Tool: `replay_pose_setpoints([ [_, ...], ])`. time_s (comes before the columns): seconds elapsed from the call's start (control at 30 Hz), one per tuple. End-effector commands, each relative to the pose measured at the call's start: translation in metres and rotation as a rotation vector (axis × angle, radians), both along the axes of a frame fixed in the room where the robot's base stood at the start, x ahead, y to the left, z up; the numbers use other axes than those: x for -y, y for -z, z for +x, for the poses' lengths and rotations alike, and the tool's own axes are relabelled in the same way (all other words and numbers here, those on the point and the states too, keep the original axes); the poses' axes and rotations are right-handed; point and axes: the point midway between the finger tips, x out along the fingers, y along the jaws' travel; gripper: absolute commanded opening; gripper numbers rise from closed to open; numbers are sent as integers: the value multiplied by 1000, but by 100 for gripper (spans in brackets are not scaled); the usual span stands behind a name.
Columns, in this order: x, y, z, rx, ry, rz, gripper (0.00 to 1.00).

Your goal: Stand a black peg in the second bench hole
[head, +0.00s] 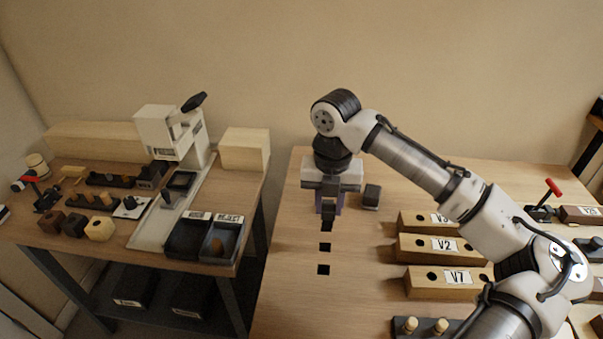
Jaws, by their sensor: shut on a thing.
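My gripper (328,207) points down over the far part of the right bench (285,290). It is shut on a dark piece, which I take to be the black peg (328,213); little of it shows between the fingers. The peg looks upright, in line with the row of square holes.
A black block (371,196) stands just right of my gripper. Wooden blocks labelled V2 (412,246) and V7 (415,280) lie to the right, under my arm. A dark rack with pegs (425,327) is at the front. A press (160,135) stands on the left bench, across a gap.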

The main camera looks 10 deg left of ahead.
Motion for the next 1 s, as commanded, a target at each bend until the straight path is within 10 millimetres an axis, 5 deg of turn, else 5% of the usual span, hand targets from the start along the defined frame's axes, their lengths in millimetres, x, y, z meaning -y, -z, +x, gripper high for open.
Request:
replay_pose_setpoints([
  [1.0, 8, 65, -6, 1, 12, 6, 2],
])
